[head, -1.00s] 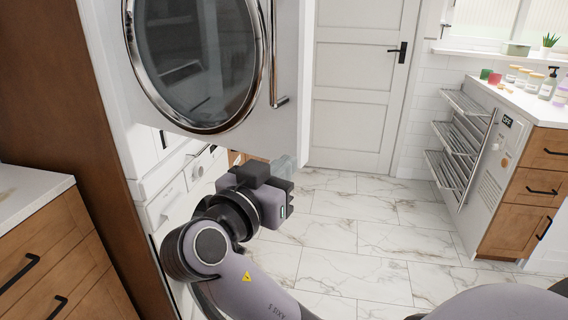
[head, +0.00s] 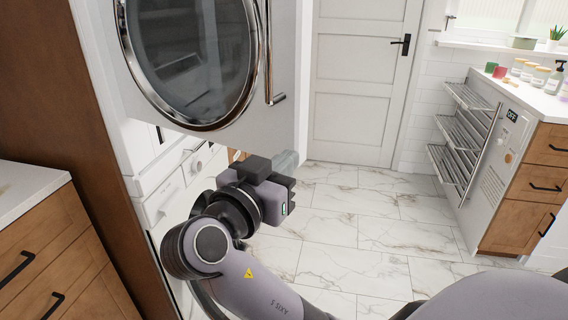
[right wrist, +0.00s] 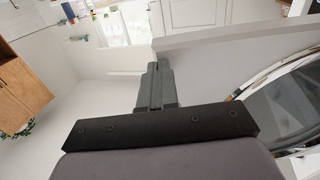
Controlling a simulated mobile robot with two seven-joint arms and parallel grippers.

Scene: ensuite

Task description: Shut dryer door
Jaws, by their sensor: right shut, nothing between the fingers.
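The dryer door (head: 285,122) is a white panel with a round dark window in a chrome ring and a chrome handle (head: 268,60) on its right side. It stands ajar, swung out from the white dryer body (head: 98,60). My right gripper (head: 287,160) is just below the door's lower right corner, with its fingers shut and empty. In the right wrist view, the shut fingers (right wrist: 155,87) are beside the pale door panel (right wrist: 225,60), and part of the round window shows at right. I cannot tell whether they touch it. My left gripper is not in view.
A white appliance with a knob (head: 197,166) is under the dryer. A wooden drawer cabinet (head: 50,240) stands at left. A closed white room door (head: 360,85) is behind. A drying rack (head: 462,130) and counter are at right. The marble floor (head: 350,230) between is clear.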

